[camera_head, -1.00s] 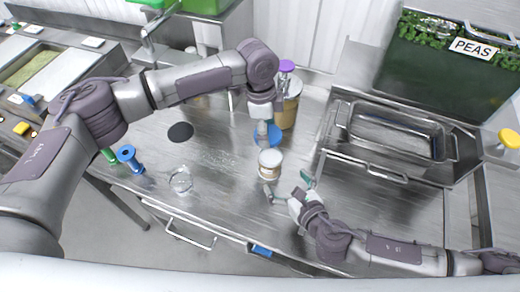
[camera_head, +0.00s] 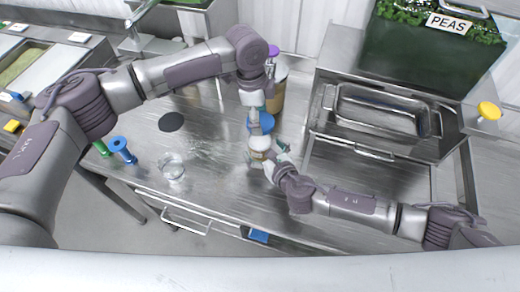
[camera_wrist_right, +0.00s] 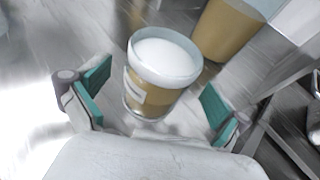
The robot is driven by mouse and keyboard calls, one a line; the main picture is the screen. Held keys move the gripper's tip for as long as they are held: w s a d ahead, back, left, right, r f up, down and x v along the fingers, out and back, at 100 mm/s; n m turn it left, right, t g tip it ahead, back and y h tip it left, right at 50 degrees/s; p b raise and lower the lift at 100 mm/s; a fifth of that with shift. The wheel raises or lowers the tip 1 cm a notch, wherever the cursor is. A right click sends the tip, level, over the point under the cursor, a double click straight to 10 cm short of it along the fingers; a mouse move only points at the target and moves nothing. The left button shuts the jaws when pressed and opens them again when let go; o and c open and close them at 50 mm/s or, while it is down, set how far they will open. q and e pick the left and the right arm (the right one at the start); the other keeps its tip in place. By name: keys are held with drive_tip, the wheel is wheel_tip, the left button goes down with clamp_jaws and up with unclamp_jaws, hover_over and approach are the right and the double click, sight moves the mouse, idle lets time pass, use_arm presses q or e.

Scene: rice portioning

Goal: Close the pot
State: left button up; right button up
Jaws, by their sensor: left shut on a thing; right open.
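The pot (camera_head: 258,144) is a small tan jar with a pale label and a white top, upright on the steel table. In the right wrist view the pot (camera_wrist_right: 152,92) shows white contents or a white surface inside its rim. My right gripper (camera_head: 275,158) is open, with its two green-padded fingers on either side of the pot. In the wrist view a gap shows beside each pad. My left gripper (camera_head: 257,113) points down behind the pot, shut on a round blue lid (camera_head: 267,123) that it partly hides. The lid is apart from the pot's rim.
A larger tan container (camera_head: 276,98) with a purple item above it stands close behind the lid. A glass bowl (camera_head: 172,166), a dark disc (camera_head: 171,122) and a blue tool (camera_head: 122,149) lie to the left. A metal tray (camera_head: 385,110) stands right.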

use_arm(q)
drive_tip(key=shift+w+a+f, duration=0.1)
drive_tip(key=shift+w, duration=0.1)
use_arm(e)
drive_tip(key=shift+x, duration=1.15)
use_arm(q)
drive_tip(key=shift+s, duration=0.1)
use_arm(e)
drive_tip(key=shift+s, duration=0.1)
drive_tip(key=c, duration=1.8)
use_arm(q)
drive_tip(key=shift+f, duration=2.45)
use_arm(e)
drive_tip(key=shift+o, duration=0.2)
